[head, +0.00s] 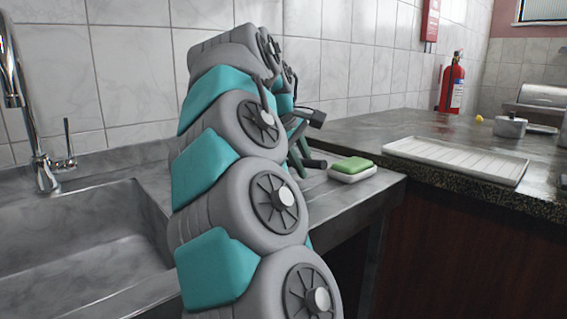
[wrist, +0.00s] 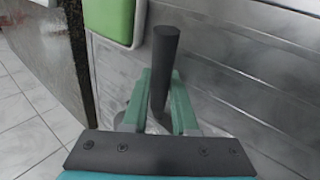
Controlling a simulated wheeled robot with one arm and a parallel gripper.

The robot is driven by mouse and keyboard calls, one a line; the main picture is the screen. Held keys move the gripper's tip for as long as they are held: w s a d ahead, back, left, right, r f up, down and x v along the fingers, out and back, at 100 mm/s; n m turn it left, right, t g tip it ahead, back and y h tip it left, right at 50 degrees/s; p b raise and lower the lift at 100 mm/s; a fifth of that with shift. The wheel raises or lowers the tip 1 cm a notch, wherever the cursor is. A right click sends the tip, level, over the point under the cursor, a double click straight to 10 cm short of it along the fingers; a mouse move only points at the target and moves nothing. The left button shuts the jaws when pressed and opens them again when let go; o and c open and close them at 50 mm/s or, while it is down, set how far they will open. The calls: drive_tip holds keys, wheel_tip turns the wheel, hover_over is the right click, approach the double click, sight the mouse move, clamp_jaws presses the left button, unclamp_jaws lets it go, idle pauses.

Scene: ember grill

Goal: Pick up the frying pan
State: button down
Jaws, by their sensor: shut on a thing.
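A dark, rounded handle (wrist: 166,45), apparently the frying pan's, stands between the two teal fingers of my gripper (wrist: 161,88) in the wrist view. The fingers are shut on it, and its end sticks out past them. In the head view my gripper (head: 298,148) is partly hidden behind my arm, over the grey counter beside the sink. A dark handle end (head: 316,164) shows just right of the fingers there. The pan's body cannot be made out in either view, so I cannot tell whether it rests on the counter.
A green sponge (head: 351,165) on a white dish (head: 353,175) lies just right of my gripper. A white ridged tray (head: 456,160), a small metal pot (head: 510,126) and a fire extinguisher (head: 452,85) are farther right. The sink (head: 80,235) is left, with a tall tap (head: 42,175).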

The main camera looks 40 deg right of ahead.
drive_tip(key=shift+r, duration=0.1)
drive_tip(key=shift+r, duration=1.65)
drive_tip(key=s+a+b, duration=0.1)
drive_tip(key=s+a, duration=0.1)
drive_tip(key=s, duration=0.2)
drive_tip(key=s+a+r, duration=0.1)
drive_tip(key=s+a, duration=0.2)
drive_tip(key=s, duration=0.1)
drive_tip(key=s+a+b, duration=0.1)
drive_tip(key=s+a, duration=0.2)
drive_tip(key=s, duration=0.1)
drive_tip(key=shift+s+r+b, duration=0.1)
drive_tip(key=shift+r+b, duration=0.1)
drive_tip(key=shift+b, duration=0.1)
drive_tip(key=shift+s+a, duration=0.35)
drive_tip(key=shift+s, duration=0.25)
